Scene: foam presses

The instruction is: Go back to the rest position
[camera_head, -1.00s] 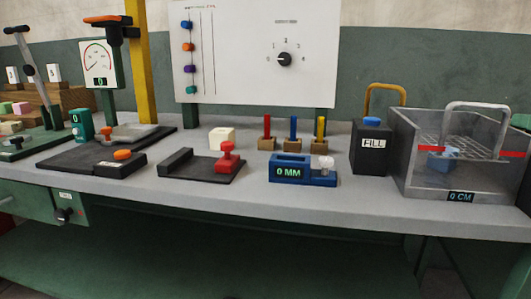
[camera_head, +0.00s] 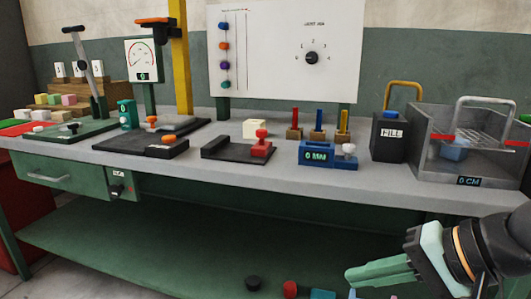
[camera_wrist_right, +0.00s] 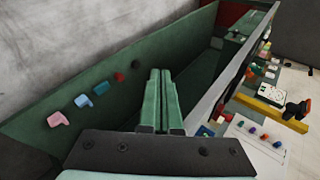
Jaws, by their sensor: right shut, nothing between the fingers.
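My right gripper (camera_head: 378,274) comes in at the lower right of the head view, in front of the bench and below the worktop. Its green fingers are together with nothing between them. The same closed fingers show in the right wrist view (camera_wrist_right: 160,98), apart from everything around them. My left gripper is in neither current view.
The grey worktop (camera_head: 250,180) carries foam presses, a blue gauge (camera_head: 318,153), a black FILL box (camera_head: 389,135) and a clear tank (camera_head: 470,178). Below it is a green shelf (camera_head: 180,240). Small coloured pieces (camera_head: 290,288) lie low, near my right gripper.

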